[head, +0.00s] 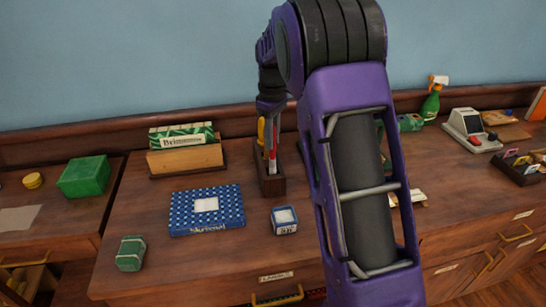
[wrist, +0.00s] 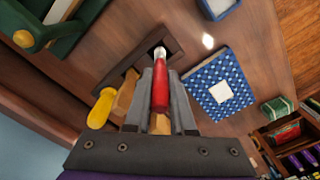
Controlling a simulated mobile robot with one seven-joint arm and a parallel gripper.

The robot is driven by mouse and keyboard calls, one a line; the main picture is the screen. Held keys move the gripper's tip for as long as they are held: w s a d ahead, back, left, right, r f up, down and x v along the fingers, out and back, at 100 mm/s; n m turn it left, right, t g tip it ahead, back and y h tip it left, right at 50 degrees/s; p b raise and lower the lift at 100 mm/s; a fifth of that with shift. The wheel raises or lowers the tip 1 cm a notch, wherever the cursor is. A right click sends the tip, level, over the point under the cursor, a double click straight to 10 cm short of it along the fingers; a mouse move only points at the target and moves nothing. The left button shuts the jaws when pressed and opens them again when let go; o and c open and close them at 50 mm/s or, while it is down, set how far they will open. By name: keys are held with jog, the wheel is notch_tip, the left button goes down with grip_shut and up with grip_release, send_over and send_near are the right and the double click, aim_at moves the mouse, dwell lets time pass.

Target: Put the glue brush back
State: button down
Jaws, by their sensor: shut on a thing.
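The glue brush, with a red handle (wrist: 160,90), is between my gripper's fingers (wrist: 160,75) in the wrist view. Its pale end points into a dark opening of the wooden holder (wrist: 172,45); I cannot tell how deep it sits. In the head view the red handle (head: 272,158) shows upright at the dark wooden holder (head: 272,186), below my gripper (head: 271,112). A yellow-handled tool (wrist: 100,108) stands beside it in the holder. My gripper is shut on the brush.
A blue patterned box (head: 206,210) lies left of the holder, and a small blue-white box (head: 284,220) in front. A green tin (head: 131,253) is at front left. My arm hides part of the right side.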

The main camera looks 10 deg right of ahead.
aim_at(273, 158)
jog(key=shift+f+b, duration=0.3)
jog(key=shift+f, duration=2.1)
jog(key=shift+f, duration=0.15)
jog(key=c, duration=0.8)
grip_release()
jog(key=shift+o, duration=0.2)
notch_tip(273, 158, up, 12)
jog(key=shift+r+p, duration=0.2)
jog(key=shift+p, duration=0.7)
